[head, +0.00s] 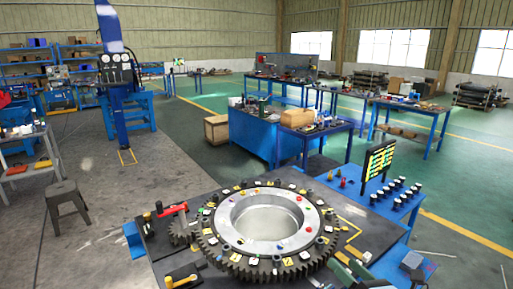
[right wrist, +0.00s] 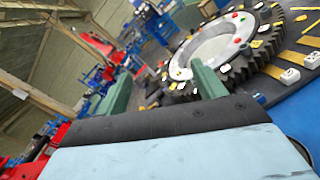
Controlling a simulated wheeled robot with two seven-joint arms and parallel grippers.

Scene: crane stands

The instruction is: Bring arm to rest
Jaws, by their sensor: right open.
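My right gripper (head: 352,268) shows at the bottom edge of the head view, to the right of the big gear ring (head: 213,243). Only its green fingers and part of its body are in the picture. In the right wrist view the two green fingers of the right gripper (right wrist: 160,92) stand apart with nothing between them. The gear ring (right wrist: 183,92) shows beyond the fingers there, tilted in the picture. My left gripper is in neither view.
The dark worktop (head: 160,238) carries a red-handled part (head: 172,210), a yellow-handled part (head: 182,281) and a small gear. A stool (head: 66,195) stands left on open floor.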

